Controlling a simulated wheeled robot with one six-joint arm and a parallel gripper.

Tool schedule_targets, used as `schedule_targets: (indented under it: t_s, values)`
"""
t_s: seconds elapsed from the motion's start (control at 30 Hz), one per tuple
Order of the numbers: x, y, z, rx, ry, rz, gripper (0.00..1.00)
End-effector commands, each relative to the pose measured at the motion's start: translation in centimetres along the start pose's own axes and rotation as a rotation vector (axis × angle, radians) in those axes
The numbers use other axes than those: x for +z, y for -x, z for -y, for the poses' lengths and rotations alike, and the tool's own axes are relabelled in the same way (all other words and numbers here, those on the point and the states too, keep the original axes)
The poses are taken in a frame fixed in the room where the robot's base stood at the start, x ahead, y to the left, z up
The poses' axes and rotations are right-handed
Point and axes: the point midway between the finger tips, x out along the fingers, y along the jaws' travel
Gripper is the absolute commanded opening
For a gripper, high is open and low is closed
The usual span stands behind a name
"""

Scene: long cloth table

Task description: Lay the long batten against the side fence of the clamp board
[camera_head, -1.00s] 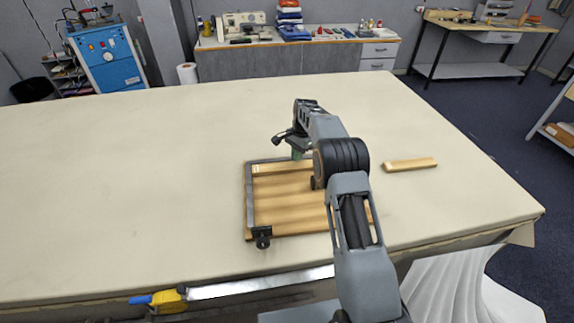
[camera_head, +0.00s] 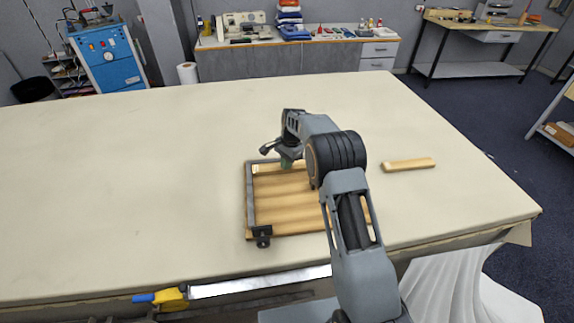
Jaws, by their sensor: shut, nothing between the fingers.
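The clamp board (camera_head: 285,212) lies on the table, with striped wood on its face. A dark grey side fence (camera_head: 249,200) runs along its left edge, and a black clamp (camera_head: 262,237) sits at the near left corner. A pale strip of wood (camera_head: 262,169) shows at the far left corner by the far fence; my arm hides the rest of it. A loose batten (camera_head: 408,165) lies on the cloth to the right of the board. I cannot tell which piece is the long one. My gripper (camera_head: 287,166), with greenish fingers, is shut and empty over the board's far part.
The cream cloth table (camera_head: 130,190) is clear to the left of and beyond the board. My arm covers the board's right part. A yellow and blue tool (camera_head: 168,299) is at the table's near edge.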

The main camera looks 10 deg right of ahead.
Motion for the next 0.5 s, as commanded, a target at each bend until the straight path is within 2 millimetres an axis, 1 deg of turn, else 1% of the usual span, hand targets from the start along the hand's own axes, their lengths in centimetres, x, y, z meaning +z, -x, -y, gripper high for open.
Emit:
schedule_targets:
  t_s: [0.03,0.2,0.5]
  values:
    - [-0.2,-1.0,-0.5,0.018,-0.003,0.009,0.00]
    - [-1.5,-0.8,-0.9,0.018,-0.007,0.008,0.00]
    - [-1.4,-0.6,-0.9,0.018,-0.006,0.006,0.00]
